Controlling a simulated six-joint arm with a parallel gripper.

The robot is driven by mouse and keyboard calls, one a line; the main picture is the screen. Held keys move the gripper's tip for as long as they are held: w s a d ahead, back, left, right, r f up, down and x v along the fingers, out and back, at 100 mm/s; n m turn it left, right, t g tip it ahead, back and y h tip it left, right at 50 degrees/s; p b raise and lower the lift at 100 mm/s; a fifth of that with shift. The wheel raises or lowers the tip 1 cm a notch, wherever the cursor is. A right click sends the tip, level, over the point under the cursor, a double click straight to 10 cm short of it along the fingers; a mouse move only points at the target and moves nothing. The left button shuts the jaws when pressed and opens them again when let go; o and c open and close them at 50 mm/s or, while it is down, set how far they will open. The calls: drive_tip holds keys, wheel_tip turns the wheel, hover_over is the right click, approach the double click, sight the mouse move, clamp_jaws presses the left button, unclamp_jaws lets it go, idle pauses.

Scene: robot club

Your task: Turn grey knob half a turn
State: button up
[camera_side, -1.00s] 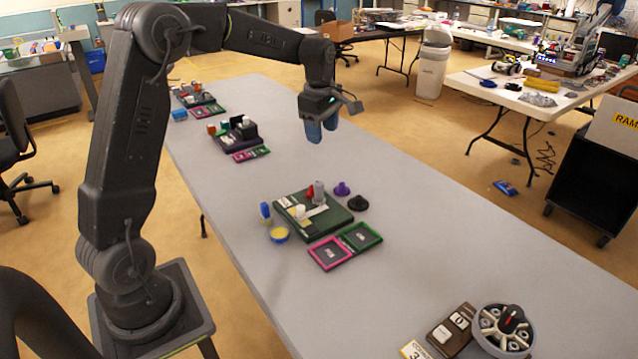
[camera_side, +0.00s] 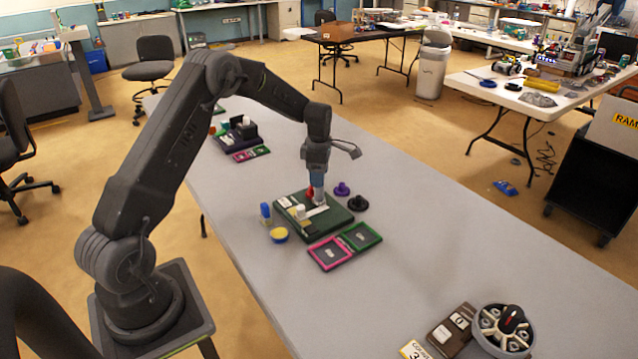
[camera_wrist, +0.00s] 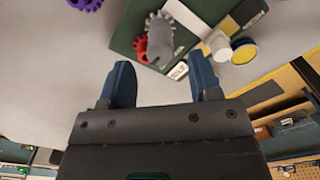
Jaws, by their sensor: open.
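The grey knob (camera_wrist: 161,38) shows in the wrist view on the dark green board (camera_wrist: 133,14), just beyond and between my fingertips, with a toothed rim at its base. In the side view my gripper (camera_side: 317,184) points down over the knob's place on the green board (camera_side: 335,222) and mostly hides the knob. In the wrist view my gripper (camera_wrist: 160,82) has its two blue fingers apart, with nothing visible held between them. A red knob (camera_wrist: 140,48) sits right beside the grey knob, and it also shows in the side view (camera_side: 310,192).
A white knob (camera_wrist: 219,43) stands on the board near my right finger in the wrist view. A yellow-topped round piece (camera_side: 279,235), a blue piece (camera_side: 266,211), purple (camera_side: 342,188) and black (camera_side: 358,202) knobs surround the board. Pink (camera_side: 330,254) and green (camera_side: 361,236) trays lie in front.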

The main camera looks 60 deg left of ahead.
sight(319, 193)
drive_tip(key=shift+f, duration=1.6)
drive_tip(key=c, duration=0.9)
drive_tip(key=shift+c, duration=0.2)
